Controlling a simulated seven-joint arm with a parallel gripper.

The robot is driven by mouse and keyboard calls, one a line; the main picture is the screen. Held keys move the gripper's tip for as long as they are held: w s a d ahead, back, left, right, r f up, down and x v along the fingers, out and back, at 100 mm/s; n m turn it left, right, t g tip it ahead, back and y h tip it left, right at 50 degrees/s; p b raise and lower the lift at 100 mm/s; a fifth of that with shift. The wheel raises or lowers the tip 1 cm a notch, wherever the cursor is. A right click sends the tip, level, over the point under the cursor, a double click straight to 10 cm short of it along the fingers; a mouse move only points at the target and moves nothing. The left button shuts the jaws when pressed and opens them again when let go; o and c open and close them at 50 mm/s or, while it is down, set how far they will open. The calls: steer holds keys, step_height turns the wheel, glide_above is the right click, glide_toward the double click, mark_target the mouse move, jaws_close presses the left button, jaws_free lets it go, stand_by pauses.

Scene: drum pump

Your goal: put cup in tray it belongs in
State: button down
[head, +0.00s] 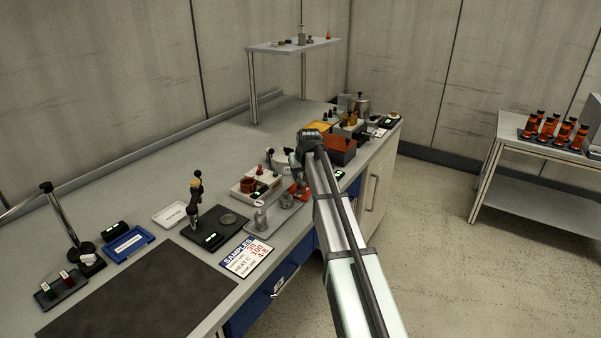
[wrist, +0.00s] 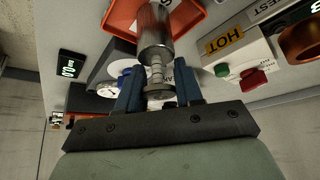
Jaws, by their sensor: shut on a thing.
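My gripper (wrist: 158,76) is shut on a shiny metal piece, which I take to be the cup (wrist: 155,28). It has a cylindrical body and a narrow ridged stem that sits between the two blue fingers. An orange-red tray (wrist: 193,16) lies behind the cup in the wrist view; I cannot tell whether they touch. In the head view my gripper (head: 297,163) is over the far part of the bench, largely hiding what it holds. The red tray (head: 302,190) shows partly below it. A grey tray (head: 262,232) with metal vessels is nearer.
A white box labelled HOT (wrist: 238,48) with red and green buttons stands right of the cup. A small display (wrist: 71,65) and a round gauge (wrist: 107,88) are at left. A dark mat (head: 140,300) is clear.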

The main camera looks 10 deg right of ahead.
stand_by(0.3)
steer(key=c, duration=0.7)
jaws_free()
steer(key=shift+o, duration=0.5)
steer(key=shift+o, duration=1.3)
steer(key=shift+r, duration=4)
